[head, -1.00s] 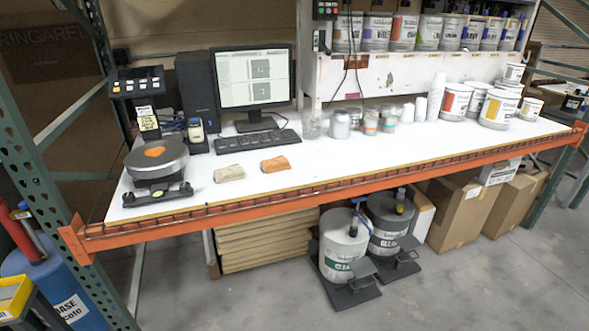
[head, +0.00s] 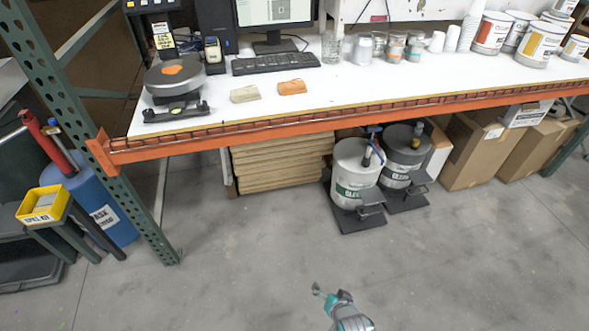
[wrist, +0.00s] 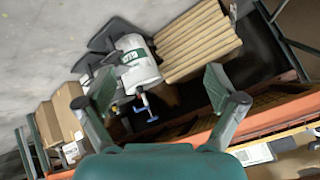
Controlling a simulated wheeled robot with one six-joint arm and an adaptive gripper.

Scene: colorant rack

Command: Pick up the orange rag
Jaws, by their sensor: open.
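The orange rag (head: 292,87) lies folded on the white bench top near its front edge, in the head view. A beige rag (head: 244,94) lies just to its left. My gripper (head: 322,292) is low in the head view, out over the floor in front of the bench and well apart from the rag. In the wrist view my gripper (wrist: 160,88) has its two green fingers spread wide with nothing between them. The orange rag cannot be made out in the wrist view.
The orange bench beam (head: 230,137) runs along the front edge. A scale (head: 175,78) stands left of the rags and a keyboard (head: 276,63) behind them. Pails (head: 355,175) and cardboard boxes (head: 470,150) stand under the bench. The floor in front is clear.

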